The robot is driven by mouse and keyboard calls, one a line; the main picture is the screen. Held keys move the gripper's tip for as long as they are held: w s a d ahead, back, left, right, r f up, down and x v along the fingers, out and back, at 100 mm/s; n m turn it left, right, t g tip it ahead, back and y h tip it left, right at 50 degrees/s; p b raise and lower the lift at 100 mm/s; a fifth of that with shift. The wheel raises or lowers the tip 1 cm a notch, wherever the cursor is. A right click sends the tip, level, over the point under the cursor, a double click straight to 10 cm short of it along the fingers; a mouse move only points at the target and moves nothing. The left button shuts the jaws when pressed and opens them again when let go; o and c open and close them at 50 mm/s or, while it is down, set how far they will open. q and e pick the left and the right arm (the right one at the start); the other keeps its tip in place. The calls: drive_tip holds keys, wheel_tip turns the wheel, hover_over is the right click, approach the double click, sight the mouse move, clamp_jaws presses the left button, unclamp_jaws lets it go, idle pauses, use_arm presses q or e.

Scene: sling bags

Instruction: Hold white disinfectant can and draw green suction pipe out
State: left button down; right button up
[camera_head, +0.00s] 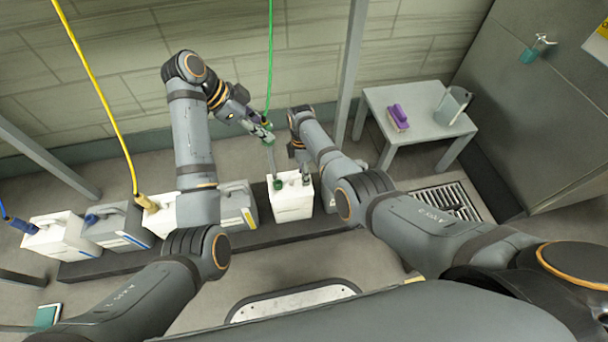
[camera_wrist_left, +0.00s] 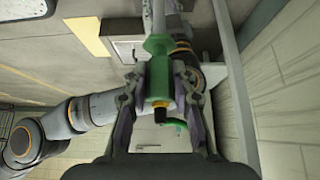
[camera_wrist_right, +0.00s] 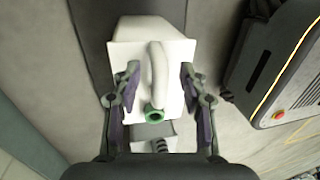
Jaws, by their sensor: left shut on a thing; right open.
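The white disinfectant can (camera_head: 291,203) stands upright on the floor-level dark strip, with a green ring (camera_head: 278,184) at its opening. My left gripper (camera_head: 266,135) is above the can, shut on the green head of the suction pipe (camera_wrist_left: 159,68). The pipe's pale tube (camera_head: 271,158) hangs down toward the green ring; I cannot tell whether its tip is inside. My right gripper (camera_wrist_right: 158,95) is open, its fingers on either side of the can's white handle (camera_wrist_right: 158,72). The green ring (camera_wrist_right: 154,115) shows between the fingers.
Several other cans, white (camera_head: 62,240) and grey (camera_head: 117,226), stand in a row to the left. A green hose (camera_head: 270,50) and a yellow hose (camera_head: 95,80) hang from above. A small table (camera_head: 415,110) stands at the back right. A post (camera_head: 350,70) rises behind the right arm.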

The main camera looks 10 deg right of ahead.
wheel_tip(320, 180, up, 11)
drive_tip(key=w, duration=0.2)
drive_tip(key=shift+w, duration=0.1)
